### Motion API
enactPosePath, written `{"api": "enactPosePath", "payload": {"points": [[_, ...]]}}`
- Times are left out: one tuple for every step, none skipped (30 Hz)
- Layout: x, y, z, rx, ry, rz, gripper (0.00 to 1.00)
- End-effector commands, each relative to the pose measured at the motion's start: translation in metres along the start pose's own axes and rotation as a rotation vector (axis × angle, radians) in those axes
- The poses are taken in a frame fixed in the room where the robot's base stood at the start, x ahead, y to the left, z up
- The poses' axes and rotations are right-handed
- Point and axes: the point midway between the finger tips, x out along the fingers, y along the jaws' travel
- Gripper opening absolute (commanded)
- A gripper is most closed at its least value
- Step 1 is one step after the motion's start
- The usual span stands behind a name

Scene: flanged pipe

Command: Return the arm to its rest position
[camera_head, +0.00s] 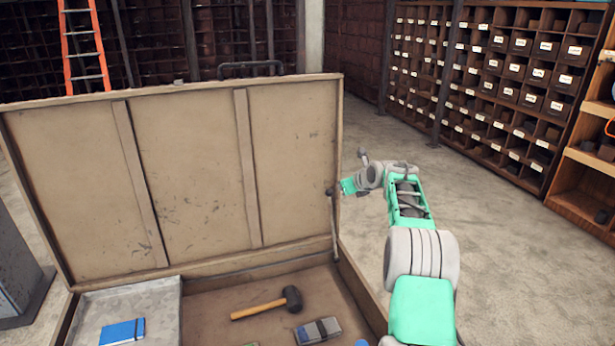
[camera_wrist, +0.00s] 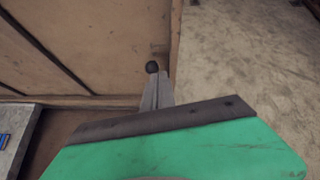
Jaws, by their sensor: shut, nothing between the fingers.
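My arm reaches up and forward at the right of the open case in the head view. My gripper (camera_head: 345,187) is at its end, beside the right edge of the raised lid. In the wrist view its narrow grey fingers (camera_wrist: 157,91) are together and empty beyond the green housing. A dark round knob (camera_wrist: 152,67) shows just past the fingertips; whether they touch it I cannot tell. The head view shows a dark knob (camera_head: 330,191) by the lid edge too, above a thin rod.
The open case has a raised brown lid (camera_head: 200,170). Inside lie a mallet (camera_head: 270,303), a blue notebook (camera_head: 122,332) and a grey item (camera_head: 318,330). Shelving with labelled bins (camera_head: 500,80) stands behind. The concrete floor (camera_head: 500,260) right of my arm is clear.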

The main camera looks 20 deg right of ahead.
Motion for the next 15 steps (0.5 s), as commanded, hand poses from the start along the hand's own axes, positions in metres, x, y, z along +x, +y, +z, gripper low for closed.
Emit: {"api": "enactPosePath", "payload": {"points": [[0.000,0.000,0.000,-0.027,0.000,0.000,0.00],[0.000,0.000,0.000,-0.060,0.000,0.000,0.00],[0.000,0.001,0.000,-0.128,0.000,0.001,0.00],[0.000,0.001,0.000,-0.196,0.002,0.002,0.00],[0.000,0.001,-0.002,-0.278,0.007,0.004,0.00],[0.000,0.003,-0.004,-0.406,0.018,0.011,0.00],[0.000,0.003,-0.007,-0.512,0.029,0.017,0.00],[0.000,0.003,-0.011,-0.622,0.041,0.022,0.00],[0.000,0.001,-0.016,-0.771,0.061,0.032,0.00],[0.000,0.000,-0.022,-0.879,0.078,0.042,0.00],[0.002,0.001,-0.033,-0.981,0.103,0.062,0.00],[0.005,0.003,-0.053,-1.114,0.136,0.101,0.00],[0.007,0.006,-0.071,-1.209,0.163,0.140,0.00],[0.010,0.011,-0.092,-1.301,0.190,0.189,0.00],[0.012,0.019,-0.123,-1.418,0.221,0.265,0.00]]}}
